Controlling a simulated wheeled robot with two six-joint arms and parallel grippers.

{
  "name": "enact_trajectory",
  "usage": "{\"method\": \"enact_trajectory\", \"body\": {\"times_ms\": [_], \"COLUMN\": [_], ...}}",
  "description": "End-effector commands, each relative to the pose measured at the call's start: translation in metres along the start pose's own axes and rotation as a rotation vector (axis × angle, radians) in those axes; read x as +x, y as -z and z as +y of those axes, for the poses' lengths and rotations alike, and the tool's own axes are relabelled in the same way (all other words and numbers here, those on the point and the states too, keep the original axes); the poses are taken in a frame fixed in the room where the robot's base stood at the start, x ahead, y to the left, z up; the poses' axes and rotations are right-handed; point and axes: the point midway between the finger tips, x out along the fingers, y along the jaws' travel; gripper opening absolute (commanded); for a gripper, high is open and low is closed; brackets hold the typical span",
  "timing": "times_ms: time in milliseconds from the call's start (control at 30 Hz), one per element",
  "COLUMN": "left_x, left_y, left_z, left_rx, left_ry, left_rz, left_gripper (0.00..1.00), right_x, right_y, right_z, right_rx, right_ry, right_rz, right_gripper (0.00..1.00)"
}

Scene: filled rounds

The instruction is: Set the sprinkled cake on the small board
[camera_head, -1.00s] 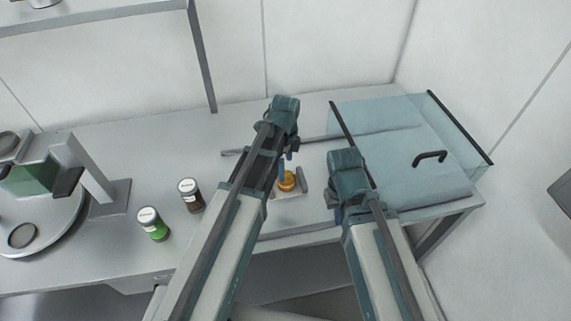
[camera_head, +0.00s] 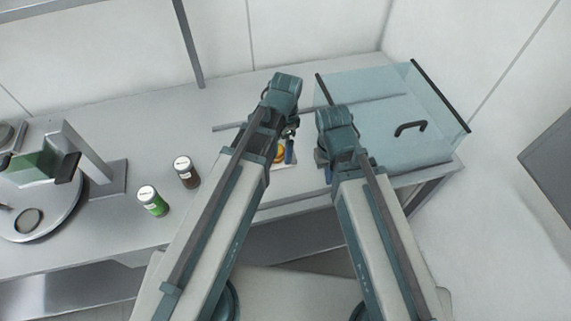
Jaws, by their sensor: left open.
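A small orange-brown round cake (camera_head: 280,154) is partly hidden behind my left gripper. It appears over the small white board (camera_head: 288,166), of which only a corner shows. Sprinkles are too small to make out. My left gripper (camera_head: 289,149) is open, with its fingers pointing down close beside the cake; whether they touch it cannot be told. My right gripper (camera_head: 326,166) is to the right of the board, apart from the cake; its jaws are mostly hidden by its own arm.
A clear display case (camera_head: 395,120) with a black handle stands at the right. A green-filled jar (camera_head: 152,202) and a dark-filled jar (camera_head: 186,172) stand left of my arms. A round turntable machine (camera_head: 60,220) is at the far left. The counter (camera_head: 130,120) behind is clear.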

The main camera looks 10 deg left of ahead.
Motion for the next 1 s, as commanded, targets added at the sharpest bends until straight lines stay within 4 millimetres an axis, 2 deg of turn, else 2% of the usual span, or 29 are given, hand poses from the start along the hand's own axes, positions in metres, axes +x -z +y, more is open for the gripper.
{"method": "enact_trajectory", "body": {"times_ms": [33,200,400,600,867,1000], "left_x": [0.0,0.0,-0.001,-0.001,0.0,0.01], "left_y": [-0.005,-0.012,-0.018,-0.02,-0.02,-0.019], "left_z": [0.02,0.058,0.085,0.092,0.091,0.091], "left_rx": [-0.094,-0.417,-0.669,-0.757,-0.76,-0.759], "left_ry": [0.002,0.018,0.038,0.045,0.045,0.045], "left_rz": [-0.009,-0.032,-0.045,-0.049,-0.049,-0.048], "left_gripper": [1.0,1.0,1.0,1.0,1.0,1.0], "right_x": [0.0,0.0,0.0,0.0,0.0,0.011], "right_y": [0.0,0.0,0.0,0.0,0.0,0.001], "right_z": [0.0,0.0,0.0,0.0,0.0,-0.001], "right_rx": [0.0,0.0,0.0,0.0,0.0,-0.001], "right_ry": [0.0,0.0,0.0,0.0,0.0,0.0], "right_rz": [0.0,0.0,0.0,0.0,0.0,0.0], "right_gripper": [0.0,0.0,0.0,0.0,0.0,0.0]}}
